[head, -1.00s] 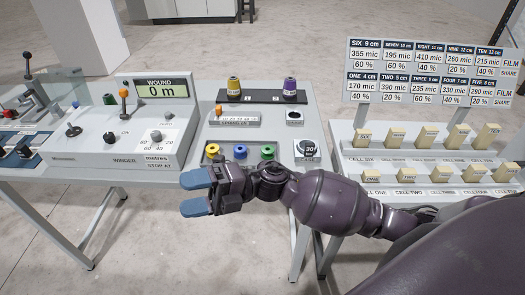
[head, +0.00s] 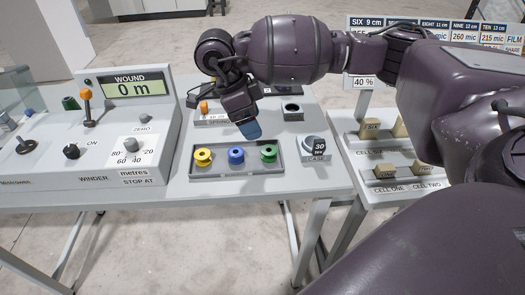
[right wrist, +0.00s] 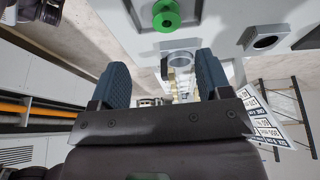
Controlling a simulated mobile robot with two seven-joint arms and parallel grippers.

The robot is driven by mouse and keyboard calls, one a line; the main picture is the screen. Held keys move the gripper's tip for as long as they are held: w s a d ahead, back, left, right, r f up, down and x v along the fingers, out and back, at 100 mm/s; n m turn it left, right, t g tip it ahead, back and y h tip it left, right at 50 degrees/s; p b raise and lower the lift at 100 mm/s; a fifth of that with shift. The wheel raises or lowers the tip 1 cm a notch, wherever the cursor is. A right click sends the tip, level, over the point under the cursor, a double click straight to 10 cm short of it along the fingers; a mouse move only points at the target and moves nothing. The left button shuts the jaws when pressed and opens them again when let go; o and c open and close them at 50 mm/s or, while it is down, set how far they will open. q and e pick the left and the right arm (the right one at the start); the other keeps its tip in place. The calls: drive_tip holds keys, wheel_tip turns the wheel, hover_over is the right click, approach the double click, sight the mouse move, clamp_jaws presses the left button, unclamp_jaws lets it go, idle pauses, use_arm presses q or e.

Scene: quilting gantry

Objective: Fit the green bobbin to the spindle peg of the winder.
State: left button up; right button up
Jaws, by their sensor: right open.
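The green bobbin (head: 268,153) sits at the right end of a grey tray (head: 220,174), beside a blue bobbin (head: 236,156) and a yellow one (head: 203,157). My right gripper (head: 250,130) reaches down from above, its blue fingertips just behind and left of the green bobbin in the picture. In the right wrist view the green bobbin (right wrist: 166,14) lies beyond the open, empty fingers (right wrist: 162,76). The winder (head: 125,145) stands at left, its display reading 0 m. I cannot make out its spindle peg clearly. My left gripper is out of view.
A case holder marked 30 tex (head: 315,149) stands right of the tray. A dark-holed block (head: 292,111) is behind it. An orange-knobbed lever (head: 87,97) rises from the winder. A stand of labelled cells (head: 385,165) is at right. My right arm hides the table's back.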

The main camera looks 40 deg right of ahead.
hover_over(268, 149)
drive_tip(key=a, duration=0.2)
drive_tip(key=shift+h, duration=0.3)
drive_tip(key=f, duration=0.4)
drive_tip(key=shift+w+d+f, duration=0.2)
drive_tip(key=shift+d+f, duration=0.05)
drive_tip(key=shift+f, duration=0.05)
drive_tip(key=shift+a+b+x, duration=0.2)
drive_tip(key=shift+b+x, duration=0.1)
drive_tip(key=shift+x, duration=1)
drive_tip(key=shift+a+b+x, duration=0.2)
drive_tip(key=shift+b+x, duration=0.05)
drive_tip(key=shift+x, duration=1.05)
drive_tip(key=shift+f, duration=0.1)
drive_tip(key=c, duration=0.9)
